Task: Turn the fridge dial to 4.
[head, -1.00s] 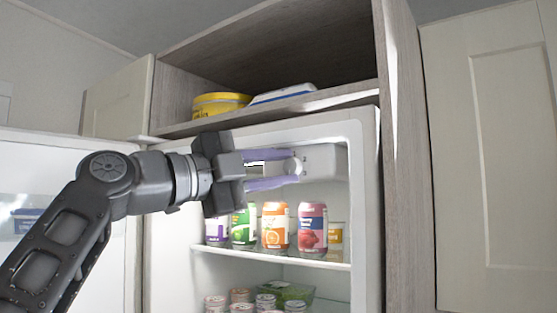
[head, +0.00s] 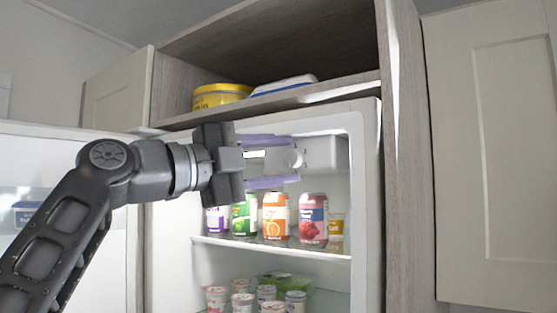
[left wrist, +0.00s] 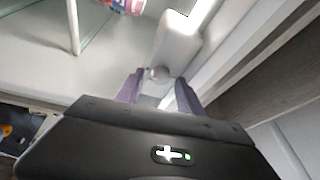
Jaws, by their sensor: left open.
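The fridge dial (head: 292,157) is a small round pale knob on the left end of the white control box (head: 324,153) under the fridge ceiling. In the left wrist view the dial (left wrist: 158,73) shows between the fingertips. My left gripper (head: 294,160) is open, with one purple finger above the dial and the other below it. Gaps show between the fingers and the knob, so they seem apart from it. The gripper also shows in the left wrist view (left wrist: 159,86). No number on the dial is readable. My right gripper is not in view.
Drink cans (head: 275,216) stand on the upper fridge shelf (head: 270,247) below the gripper. Several small pots (head: 242,303) stand lower down. The open fridge door (head: 115,240) is at left. A yellow tin (head: 220,97) sits in the cubby above.

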